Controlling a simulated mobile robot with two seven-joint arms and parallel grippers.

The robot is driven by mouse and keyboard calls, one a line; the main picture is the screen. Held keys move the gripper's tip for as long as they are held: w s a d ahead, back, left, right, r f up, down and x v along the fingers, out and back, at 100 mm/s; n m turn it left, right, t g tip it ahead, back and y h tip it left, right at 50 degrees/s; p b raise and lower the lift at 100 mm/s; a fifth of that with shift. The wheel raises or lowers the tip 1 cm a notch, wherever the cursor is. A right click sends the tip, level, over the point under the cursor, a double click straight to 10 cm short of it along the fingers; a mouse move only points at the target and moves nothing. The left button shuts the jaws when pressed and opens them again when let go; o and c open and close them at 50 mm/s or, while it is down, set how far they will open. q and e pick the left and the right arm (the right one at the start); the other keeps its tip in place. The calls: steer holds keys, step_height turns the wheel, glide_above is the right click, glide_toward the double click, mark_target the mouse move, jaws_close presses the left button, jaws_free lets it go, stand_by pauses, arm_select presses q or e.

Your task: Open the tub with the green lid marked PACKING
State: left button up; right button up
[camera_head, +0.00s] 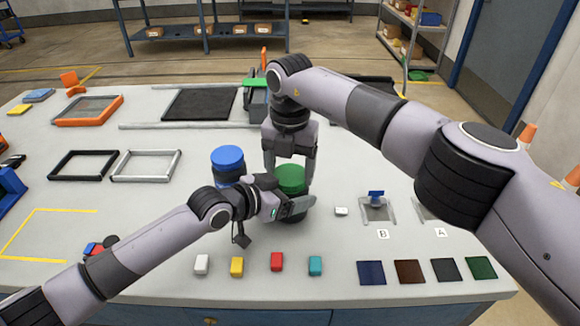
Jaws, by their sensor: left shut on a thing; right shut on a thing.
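The tub with the green lid (291,177) stands upright on the table, its dark body mostly hidden behind my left gripper. No marking can be read on it at this size. My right gripper (289,178) points down from above, its fingers on either side of the green lid, shut on it. My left gripper (294,208) comes in low from the left and is shut on the tub's body below the lid. The lid appears to sit on the tub; whether it is loosened cannot be told.
A blue-lidded tub (228,158) stands close behind my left forearm. Small coloured blocks (277,262) and dark square pads (410,271) lie along the front. A small white block (341,211) and a fixture marked B (376,207) are to the right. Frames (146,165) lie left.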

steer(key=o, duration=1.2)
steer(key=shift+c, duration=0.2)
steer(key=shift+r, duration=2.3)
steer(key=shift+c, duration=0.3)
steer(key=m, duration=0.1)
steer(key=r+m, duration=0.1)
steer(key=m, duration=0.3)
steer(key=shift+r, duration=0.4)
steer(key=m, duration=0.1)
steer(key=r+m, duration=0.1)
steer(key=m, duration=0.3)
steer(key=shift+r, duration=0.3)
steer(key=shift+f, duration=0.5)
step_height(320, 180, down, 7)
